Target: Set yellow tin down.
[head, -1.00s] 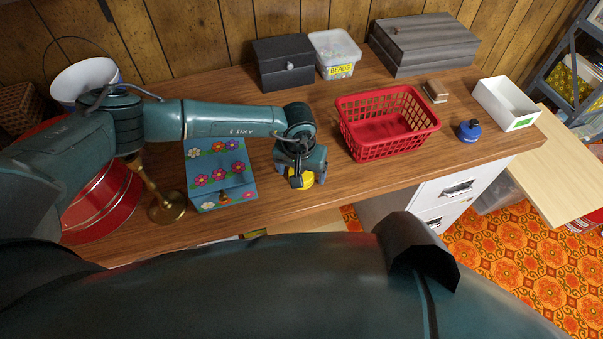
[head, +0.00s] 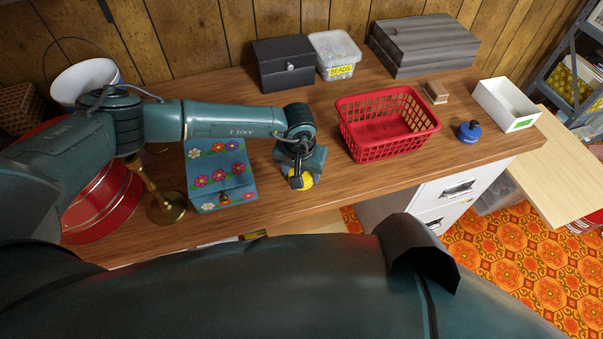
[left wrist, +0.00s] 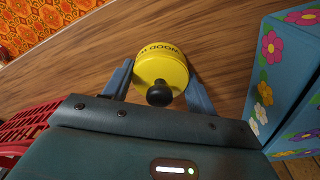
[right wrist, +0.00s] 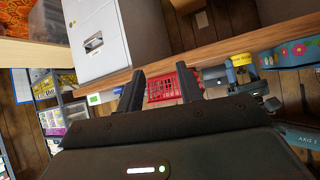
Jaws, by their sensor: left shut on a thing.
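The yellow tin (left wrist: 161,70) is round, with dark lettering and a dark knob. It sits between the two fingers of my left gripper (left wrist: 160,88), which is shut on it. In the head view the tin (head: 302,181) shows partly under the left gripper (head: 298,178), at the desk's front part. The right wrist view shows the tin (right wrist: 238,61) at desk height; whether it touches the wood I cannot tell. My right gripper (right wrist: 160,88) is open with nothing between its fingers, below the desk's front edge.
A blue flowered box (head: 220,180) stands left of the tin. The wooden desk top (head: 345,185) between tin and basket is bare. A brass stand (head: 165,208) is at left.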

